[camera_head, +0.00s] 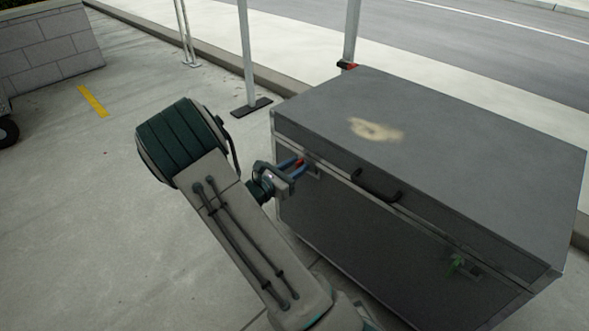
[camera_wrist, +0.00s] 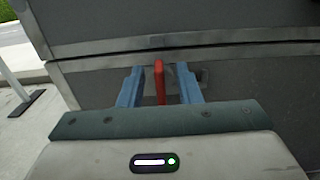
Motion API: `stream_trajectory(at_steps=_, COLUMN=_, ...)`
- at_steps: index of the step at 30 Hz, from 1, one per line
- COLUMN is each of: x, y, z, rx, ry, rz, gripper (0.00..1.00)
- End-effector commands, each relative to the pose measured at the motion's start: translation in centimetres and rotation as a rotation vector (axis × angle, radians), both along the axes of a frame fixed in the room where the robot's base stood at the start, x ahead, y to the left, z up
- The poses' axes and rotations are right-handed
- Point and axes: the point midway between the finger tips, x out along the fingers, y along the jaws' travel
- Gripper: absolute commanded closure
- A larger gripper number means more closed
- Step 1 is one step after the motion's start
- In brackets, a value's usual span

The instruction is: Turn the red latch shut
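The red latch (camera_wrist: 159,80) is on the front of the grey case (camera_head: 420,110), just below the lid seam. In the wrist view it stands upright between the two blue fingers of my gripper (camera_wrist: 160,88), with a visible gap on each side. In the head view, the red latch (camera_head: 299,163) shows as a small red piece by the fingers of my gripper (camera_head: 292,170), at the case's left front. The fingers are apart and reach up to the case front. The latch's lower end is hidden behind my gripper's body in the wrist view.
The case has a black handle (camera_head: 376,185) at the middle of its front and a green latch (camera_head: 457,263) at the right. A metal pole (camera_head: 246,55) on a black foot stands behind the case's left end. Open pavement (camera_head: 70,200) lies to the left.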

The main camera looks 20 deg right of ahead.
Motion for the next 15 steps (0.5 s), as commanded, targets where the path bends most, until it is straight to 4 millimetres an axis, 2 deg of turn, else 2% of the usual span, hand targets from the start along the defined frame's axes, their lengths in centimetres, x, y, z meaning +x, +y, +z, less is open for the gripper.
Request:
stream_trajectory(at_steps=5, x=0.02, y=-0.02, z=0.05, rx=0.000, ry=-0.001, rz=0.000, gripper=0.69)
stream_trajectory(at_steps=6, x=0.01, y=-0.03, z=0.05, rx=0.000, ry=-0.001, rz=0.000, gripper=0.72)
stream_trajectory(at_steps=9, x=0.01, y=-0.02, z=0.05, rx=0.000, ry=-0.001, rz=0.000, gripper=1.00)
stream_trajectory(at_steps=15, x=-0.01, y=-0.03, z=0.06, rx=0.000, ry=0.001, rz=-0.001, gripper=1.00)
